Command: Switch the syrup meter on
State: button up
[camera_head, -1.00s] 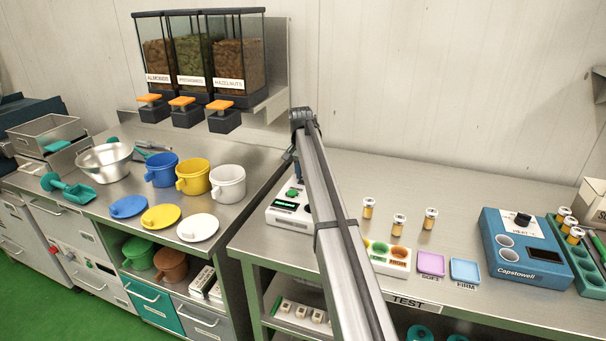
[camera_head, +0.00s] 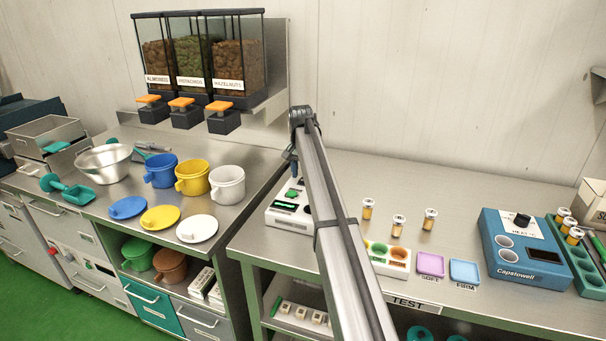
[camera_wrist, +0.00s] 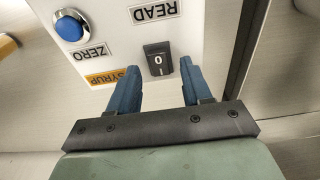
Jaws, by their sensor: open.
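In the wrist view, the syrup meter (camera_wrist: 190,30) is a white panel with a yellow SYRUP label (camera_wrist: 113,76). Its black rocker switch (camera_wrist: 158,58) shows a 0 and sits just beyond my gripper (camera_wrist: 160,85). The two blue fingers are open and apart, one on each side of the switch's line, with nothing between them. A blue ZERO button (camera_wrist: 71,25) and a READ label (camera_wrist: 155,10) are on the same panel. In the head view, my arm covers most of my gripper. Contact with the switch cannot be told.
In the head view, a white device (camera_head: 285,215) with a green display stands left of my arm. Small vials (camera_head: 398,222), a pink tray (camera_head: 430,264) and a blue Capstowell unit (camera_head: 520,262) stand to the right.

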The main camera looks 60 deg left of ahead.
aim_at(302, 180)
notch_tip(302, 180, up, 13)
jog(key=s, duration=0.1)
jog(key=shift+d, duration=0.45)
dwell(0.4)
